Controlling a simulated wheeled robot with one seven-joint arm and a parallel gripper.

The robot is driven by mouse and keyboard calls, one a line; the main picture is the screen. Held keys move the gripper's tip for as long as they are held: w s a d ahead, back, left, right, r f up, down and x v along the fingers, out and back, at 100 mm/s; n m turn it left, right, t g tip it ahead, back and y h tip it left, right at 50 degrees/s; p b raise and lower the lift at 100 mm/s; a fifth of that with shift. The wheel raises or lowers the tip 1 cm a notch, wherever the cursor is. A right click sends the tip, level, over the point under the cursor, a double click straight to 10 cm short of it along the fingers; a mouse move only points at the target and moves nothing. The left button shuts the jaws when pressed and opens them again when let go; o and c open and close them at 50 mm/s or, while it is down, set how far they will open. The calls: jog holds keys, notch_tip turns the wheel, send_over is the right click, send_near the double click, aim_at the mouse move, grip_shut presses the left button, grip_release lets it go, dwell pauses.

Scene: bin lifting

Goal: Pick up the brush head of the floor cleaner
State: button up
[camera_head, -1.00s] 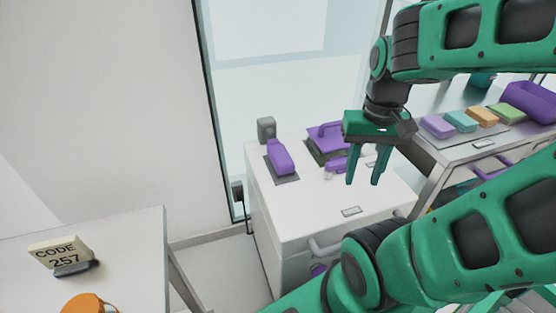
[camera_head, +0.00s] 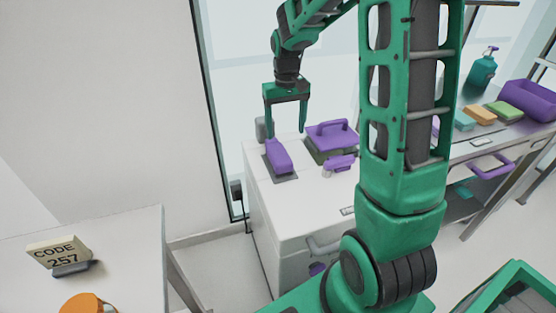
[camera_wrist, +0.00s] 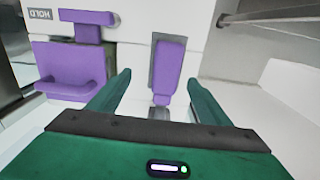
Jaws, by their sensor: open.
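A long purple block (camera_head: 278,156) lies on a dark grey pad (camera_head: 287,179) at the left of the white cabinet top. I take it for the brush head, though its bristles are not visible. In the wrist view the purple block (camera_wrist: 167,72) appears between my fingertips, apart from them. My gripper (camera_head: 285,132) points down, open and empty, above the far end of the block. In the wrist view my gripper (camera_wrist: 158,78) shows both fingers spread. A purple-handled tool (camera_head: 332,135) and a smaller purple piece (camera_head: 340,163) lie to the right.
A grey object (camera_head: 261,129) stands behind the block. The white cabinet (camera_head: 300,215) has clear top space in front. My arm hides its right side. A side table (camera_head: 490,150) holds coloured blocks, a purple bin (camera_head: 530,100) and a teal bottle (camera_head: 482,70). A "CODE 257" sign (camera_head: 58,253) stands at left.

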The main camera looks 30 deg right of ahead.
aim_at(279, 152)
jog(key=shift+w+a+f, duration=0.25)
jog(key=shift+w+f, duration=0.5)
jog(key=shift+w, duration=0.2)
notch_tip(279, 152, down, 5)
jog(key=shift+w+f, duration=0.1)
jog(key=shift+a+f, duration=0.2)
jog(key=shift+f, duration=1.2)
jog(key=shift+a+f, duration=0.15)
jog(key=shift+f, duration=1.2)
jog(key=c, duration=1.2)
jog(key=shift+c, duration=0.4)
jog(key=shift+r, duration=0.15)
jog(key=shift+r, duration=0.6)
notch_tip(279, 152, up, 3)
jog(key=shift+f, duration=0.1)
jog(key=s+a+r, duration=0.4)
jog(key=a+r, duration=0.2)
jog(key=a, duration=0.5)
jog(key=shift+s+r, duration=0.15)
jog(key=shift+r, duration=0.25)
